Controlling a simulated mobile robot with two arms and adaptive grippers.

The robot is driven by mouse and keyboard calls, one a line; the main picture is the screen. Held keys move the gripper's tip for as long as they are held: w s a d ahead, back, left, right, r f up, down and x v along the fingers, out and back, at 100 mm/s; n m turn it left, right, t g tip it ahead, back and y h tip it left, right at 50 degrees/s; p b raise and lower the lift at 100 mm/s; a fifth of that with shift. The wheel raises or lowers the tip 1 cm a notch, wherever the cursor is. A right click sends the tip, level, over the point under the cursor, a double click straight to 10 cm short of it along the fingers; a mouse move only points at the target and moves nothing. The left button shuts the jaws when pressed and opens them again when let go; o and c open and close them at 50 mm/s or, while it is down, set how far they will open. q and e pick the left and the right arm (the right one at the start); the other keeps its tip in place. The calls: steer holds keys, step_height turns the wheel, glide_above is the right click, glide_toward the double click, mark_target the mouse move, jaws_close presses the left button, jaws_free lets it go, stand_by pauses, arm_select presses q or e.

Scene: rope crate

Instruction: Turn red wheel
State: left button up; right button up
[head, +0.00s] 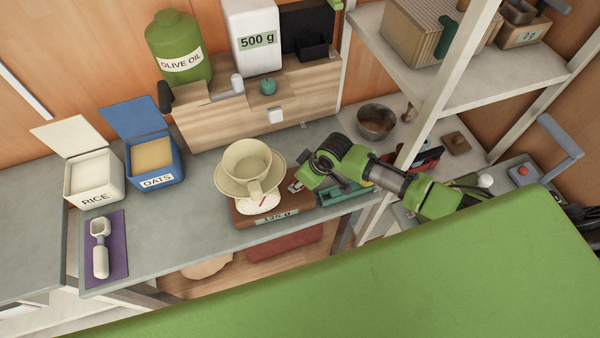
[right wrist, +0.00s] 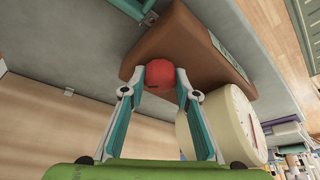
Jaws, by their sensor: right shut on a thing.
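The red wheel (right wrist: 159,73) is a small round knob on the side of a brown kitchen scale (right wrist: 205,45). In the right wrist view my right gripper (right wrist: 158,82) has a fingertip on each side of the wheel and is shut on it. In the head view my right arm comes in from the right, and the gripper (head: 298,184) is at the right side of the scale (head: 245,216), mostly hiding the wheel. The scale's round cream dial (head: 259,203) has a red needle; it also shows in the right wrist view (right wrist: 247,125). My left gripper is not in view.
A cream bowl (head: 247,159) sits on top of the scale. A teal object (head: 345,191) lies close to the scale's right. Rice (head: 93,179) and oats (head: 155,156) boxes stand left, with a scoop (head: 99,248) on a purple mat. A shelf post (head: 440,95) rises beside my arm.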

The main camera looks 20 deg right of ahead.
steer(key=shift+a+r+m+t+h+p, duration=0.1)
steer(key=shift+m+t+h+p, duration=0.45)
steer(key=shift+m, duration=1.45)
steer(key=o, duration=1.1)
steer(key=shift+g, duration=0.25)
steer(key=v, duration=1.2)
steer(key=shift+s+a, duration=0.1)
